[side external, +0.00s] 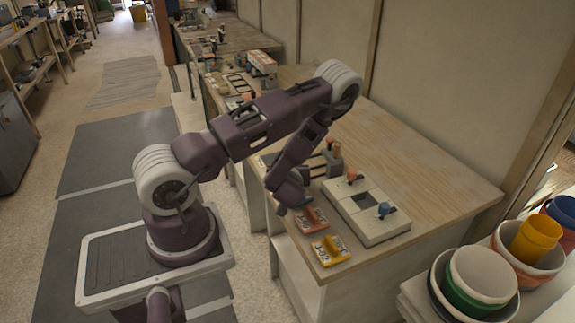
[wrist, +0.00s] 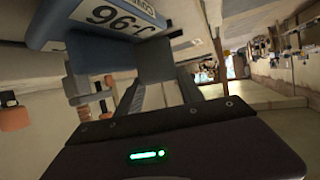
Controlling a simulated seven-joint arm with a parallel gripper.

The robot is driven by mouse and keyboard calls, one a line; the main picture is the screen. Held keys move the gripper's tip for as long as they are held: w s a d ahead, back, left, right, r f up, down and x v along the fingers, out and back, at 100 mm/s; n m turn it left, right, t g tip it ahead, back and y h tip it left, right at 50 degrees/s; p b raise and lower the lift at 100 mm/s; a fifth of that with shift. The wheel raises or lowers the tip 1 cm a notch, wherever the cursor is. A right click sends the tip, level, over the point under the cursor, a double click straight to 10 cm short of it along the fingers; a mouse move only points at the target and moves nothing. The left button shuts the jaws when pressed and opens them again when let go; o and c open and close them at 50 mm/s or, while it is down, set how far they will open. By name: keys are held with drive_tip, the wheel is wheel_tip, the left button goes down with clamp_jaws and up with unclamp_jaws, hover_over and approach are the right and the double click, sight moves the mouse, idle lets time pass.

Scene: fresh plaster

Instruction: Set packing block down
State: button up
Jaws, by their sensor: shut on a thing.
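My gripper (side external: 290,199) is at the front edge of the wooden table (side external: 440,185), left of the white fixture box. It is shut on a blue block (side external: 282,209), of which only a small part shows at the fingertips. In the wrist view the blue block (wrist: 60,22) carries a white label with dark characters, upside down, and sits between the fingers (wrist: 125,62). An orange labelled block (side external: 312,220) and a yellow labelled block (side external: 331,251) lie on the table close by. I cannot tell whether the blue block touches the table.
Coloured bowls (side external: 480,275) and a yellow cup (side external: 536,238) stand at the lower right. The table is bare toward its right end.

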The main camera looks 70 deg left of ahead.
drive_tip(key=o, duration=1.3)
drive_tip(key=shift+f, duration=0.1)
